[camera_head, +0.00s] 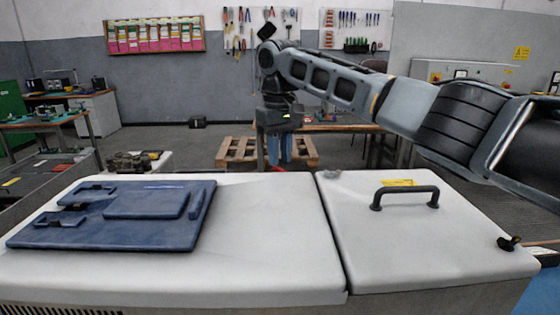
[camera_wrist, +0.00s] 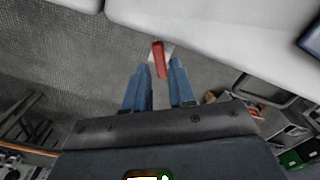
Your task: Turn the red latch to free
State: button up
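The red latch (camera_wrist: 158,58) shows in the wrist view as a short red bar on a pale mount at the edge of the white cabinet. In the head view only a small bit of red shows behind the cabinet's far edge, below my gripper. My gripper (camera_head: 279,152) points down there, just past that edge. In the wrist view its two blue fingers (camera_wrist: 159,68) are apart, one on each side of the latch's near end. The gap on both sides looks clear. I cannot tell whether the fingertips are level with the latch or above it.
The white cabinet top (camera_head: 270,235) fills the foreground. A blue panel (camera_head: 120,240) lies on its left part, and a lid with a dark handle (camera_head: 405,195) is on the right. A wooden pallet (camera_head: 235,150) and workbenches stand behind on open grey floor.

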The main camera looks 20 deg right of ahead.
jog(key=shift+f, duration=1.2)
grip_shut()
